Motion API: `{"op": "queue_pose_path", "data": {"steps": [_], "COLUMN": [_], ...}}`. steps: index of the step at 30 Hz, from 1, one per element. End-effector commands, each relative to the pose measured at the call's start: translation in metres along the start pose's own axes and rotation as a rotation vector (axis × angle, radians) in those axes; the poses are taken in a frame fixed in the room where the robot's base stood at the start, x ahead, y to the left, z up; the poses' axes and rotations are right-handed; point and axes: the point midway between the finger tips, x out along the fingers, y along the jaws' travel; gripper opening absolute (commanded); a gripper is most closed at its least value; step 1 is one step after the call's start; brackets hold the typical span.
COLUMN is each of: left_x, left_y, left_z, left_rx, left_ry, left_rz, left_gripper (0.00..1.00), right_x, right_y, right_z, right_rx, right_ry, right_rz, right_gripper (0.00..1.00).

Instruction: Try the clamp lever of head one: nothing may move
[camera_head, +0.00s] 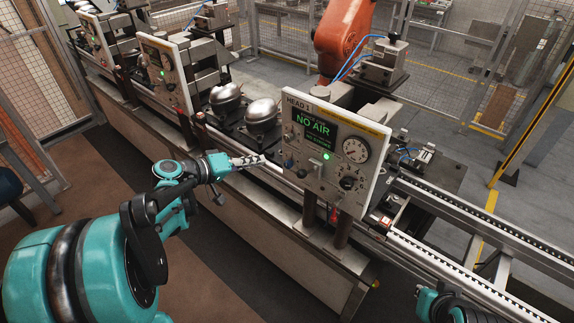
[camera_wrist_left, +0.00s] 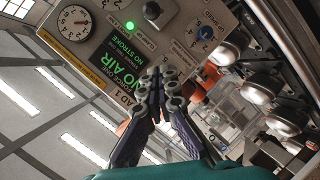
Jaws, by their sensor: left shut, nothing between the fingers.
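The head one panel (camera_head: 301,172) is a pale upright board with a screen (camera_head: 313,127) reading "NO AIR". The wrist view's screen (camera_wrist_left: 118,66) also reads "NO STROKE". A green lamp (camera_head: 327,156) is lit. My right gripper does not show.
A round gauge (camera_head: 355,148) and black knob (camera_head: 347,184) share the panel. Silver compressor domes (camera_head: 263,112) sit on the line behind. A conveyor rail (camera_head: 450,255) runs to the right. An orange robot arm (camera_head: 342,38) stands behind, inside mesh fencing (camera_head: 290,28).

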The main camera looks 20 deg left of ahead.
Motion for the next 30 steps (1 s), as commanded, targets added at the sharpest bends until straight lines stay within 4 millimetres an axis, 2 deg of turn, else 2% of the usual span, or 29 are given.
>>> {"op": "queue_pose_path", "data": {"steps": [5,17,24,30], "left_x": [0.017,0.1,0.108,0.109], "left_y": [0.0,0.0,0.0,0.0], "left_z": [0.001,0.001,0.032,0.039], "left_rx": [0.001,0.002,0.0,0.0], "left_ry": [-0.003,-0.003,-0.002,0.0], "left_rz": [0.001,0.001,0.0,-0.001], "left_gripper": [0.0,0.0,0.0,0.0], "right_x": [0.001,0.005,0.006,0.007], "right_y": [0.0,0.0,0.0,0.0], "right_z": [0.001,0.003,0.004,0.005], "right_rx": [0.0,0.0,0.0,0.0], "right_ry": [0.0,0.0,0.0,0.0], "right_rz": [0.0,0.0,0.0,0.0], "right_gripper": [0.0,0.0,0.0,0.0]}}
